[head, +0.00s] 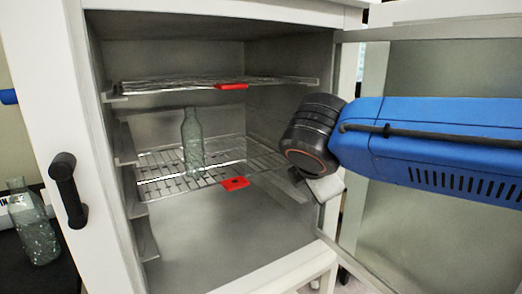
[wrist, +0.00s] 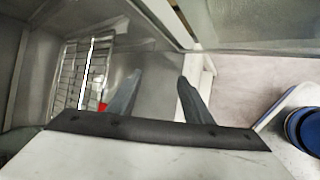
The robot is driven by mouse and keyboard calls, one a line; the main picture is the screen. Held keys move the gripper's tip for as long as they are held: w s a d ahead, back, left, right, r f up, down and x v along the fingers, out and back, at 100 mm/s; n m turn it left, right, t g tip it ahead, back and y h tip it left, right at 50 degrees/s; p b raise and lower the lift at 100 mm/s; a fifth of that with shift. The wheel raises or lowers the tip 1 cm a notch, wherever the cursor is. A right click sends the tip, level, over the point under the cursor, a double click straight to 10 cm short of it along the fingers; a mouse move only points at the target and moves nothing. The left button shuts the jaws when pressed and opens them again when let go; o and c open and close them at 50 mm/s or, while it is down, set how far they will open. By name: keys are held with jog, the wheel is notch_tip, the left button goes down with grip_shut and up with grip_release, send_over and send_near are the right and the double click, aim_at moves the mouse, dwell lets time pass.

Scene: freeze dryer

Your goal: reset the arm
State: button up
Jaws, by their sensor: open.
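My arm reaches in from the right in the head view, and the body of my gripper is at the right side of the freeze dryer's (head: 70,130) opening. In the wrist view the two fingers of my gripper (wrist: 155,95) are apart with nothing between them. In the head view the fingers are mostly hidden by the wrist. A clear glass bottle (head: 192,142) stands upright on the middle wire shelf (head: 160,187), left of my gripper and apart from it. The wire shelf also shows at the left of the wrist view (wrist: 85,75).
An upper wire shelf (head: 170,84) has a red tab (head: 230,86); the middle shelf has another (head: 235,184). The open door (head: 440,70) stands at the right, behind my arm. Another clear bottle (head: 35,225) stands outside at the far left. The chamber below the middle shelf is empty.

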jog(key=s+d+f+m+g+y, duration=0.1)
jog(key=s+d+f+m+g, duration=0.3)
jog(key=s+d+f+m, duration=1.2)
notch_tip(320, 180, down, 3)
jog(key=d+m, duration=0.2)
jog(key=m, duration=0.4)
jog(key=shift+s+f+m+y, duration=0.15)
jog(key=shift+s+m+y, duration=0.15)
jog(key=shift+m+y, duration=0.1)
